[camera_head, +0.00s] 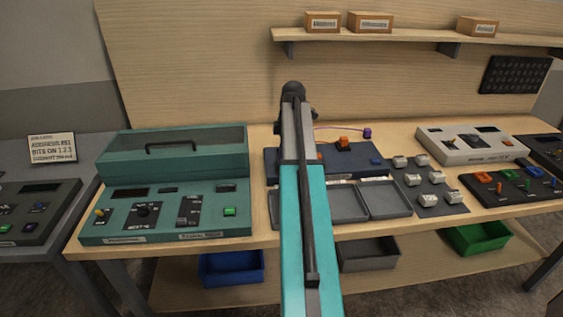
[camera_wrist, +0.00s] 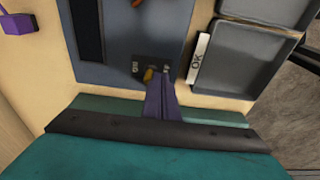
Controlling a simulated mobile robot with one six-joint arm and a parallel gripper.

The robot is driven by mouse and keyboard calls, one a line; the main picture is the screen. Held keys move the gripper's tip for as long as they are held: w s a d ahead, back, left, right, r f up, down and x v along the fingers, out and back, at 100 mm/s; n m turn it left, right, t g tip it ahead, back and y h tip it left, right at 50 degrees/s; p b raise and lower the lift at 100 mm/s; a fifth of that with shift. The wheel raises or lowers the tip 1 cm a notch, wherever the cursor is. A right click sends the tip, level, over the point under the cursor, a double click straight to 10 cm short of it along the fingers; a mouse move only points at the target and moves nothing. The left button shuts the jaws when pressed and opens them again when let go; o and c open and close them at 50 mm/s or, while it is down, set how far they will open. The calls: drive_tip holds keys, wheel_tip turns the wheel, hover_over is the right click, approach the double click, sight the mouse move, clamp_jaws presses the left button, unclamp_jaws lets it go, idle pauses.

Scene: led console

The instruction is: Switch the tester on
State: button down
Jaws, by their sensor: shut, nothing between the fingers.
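A blue-grey unit (camera_head: 365,164) stands at the back of the wooden bench, partly hidden behind my arm; it looks like the tester. In the wrist view, this unit (camera_wrist: 113,30) has a small dark switch plate (camera_wrist: 140,63) with light lettering too small to read surely. A yellow-orange switch lever (camera_wrist: 148,75) stands on the plate. My gripper (camera_wrist: 160,72) is shut and empty, its tip right beside the lever; I cannot tell whether they touch. In the head view my arm hides the gripper and switch.
Grey trays (camera_head: 385,200) lie in front of the unit. A teal console (camera_head: 120,225) stands left, and white blocks (camera_head: 422,160) lie right. An orange block (camera_head: 344,142) and purple block (camera_head: 367,132) sit near the unit's back. A shelf (camera_head: 400,34) runs above.

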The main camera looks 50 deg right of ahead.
drive_tip(key=shift+r, duration=0.15)
wheel_tip(320, 180, up, 7)
drive_tip(key=p, duration=0.4)
drive_tip(key=shift+s+a, duration=0.25)
drive_tip(key=shift+s, duration=0.05)
idle(0.7)
idle(0.5)
